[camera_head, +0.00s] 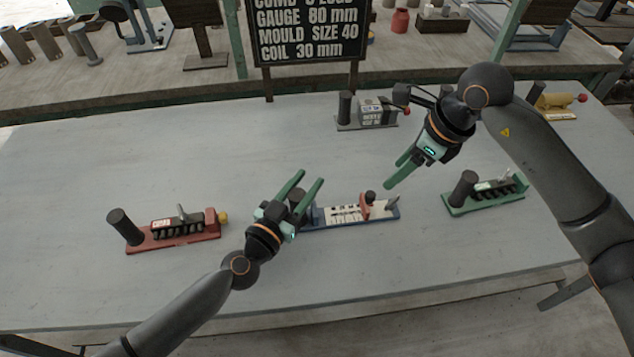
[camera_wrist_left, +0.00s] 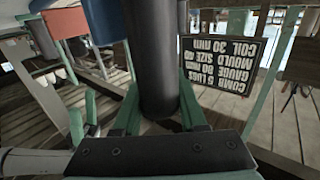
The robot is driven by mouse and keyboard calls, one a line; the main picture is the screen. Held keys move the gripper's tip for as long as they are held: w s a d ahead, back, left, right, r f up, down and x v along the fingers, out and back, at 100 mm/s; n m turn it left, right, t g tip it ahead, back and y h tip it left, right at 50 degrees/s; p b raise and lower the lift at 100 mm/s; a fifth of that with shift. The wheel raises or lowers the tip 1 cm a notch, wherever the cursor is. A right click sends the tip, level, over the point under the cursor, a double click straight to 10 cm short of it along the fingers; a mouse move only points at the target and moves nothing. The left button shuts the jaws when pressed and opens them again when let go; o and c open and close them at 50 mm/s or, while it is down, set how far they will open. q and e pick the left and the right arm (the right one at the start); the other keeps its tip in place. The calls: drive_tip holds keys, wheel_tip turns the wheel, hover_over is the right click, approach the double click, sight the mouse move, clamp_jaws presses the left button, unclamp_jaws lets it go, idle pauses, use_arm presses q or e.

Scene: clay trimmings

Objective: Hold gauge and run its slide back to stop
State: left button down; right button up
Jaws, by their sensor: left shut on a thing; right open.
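The gauge (camera_head: 345,222) has a blue base, a pale scale face and a dark upright handle (camera_head: 297,198) at its left end. Its red slide (camera_head: 365,206), with a dark knob, sits toward the right part of the scale. My left gripper (camera_head: 311,178) is shut on the handle; in the left wrist view the dark cylinder (camera_wrist_left: 155,60) stands between its green fingers. My right gripper (camera_head: 397,174) is open and empty, above and to the right of the slide, apart from it.
A red-based device (camera_head: 175,240) stands at left, a green-based one (camera_head: 485,198) at right, a grey one (camera_head: 375,112) behind and a yellow one (camera_head: 557,102) at far right. A black sign (camera_head: 308,30) stands at the back. The front of the table (camera_head: 380,275) is clear.

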sight(371, 193)
drive_tip(key=shift+m+t, duration=0.4)
drive_tip(key=shift+m, duration=0.2)
drive_tip(key=x, duration=1)
drive_tip(key=shift+s+a, duration=0.1)
drive_tip(key=shift+s, duration=0.15)
clamp_jaws()
idle(0.8)
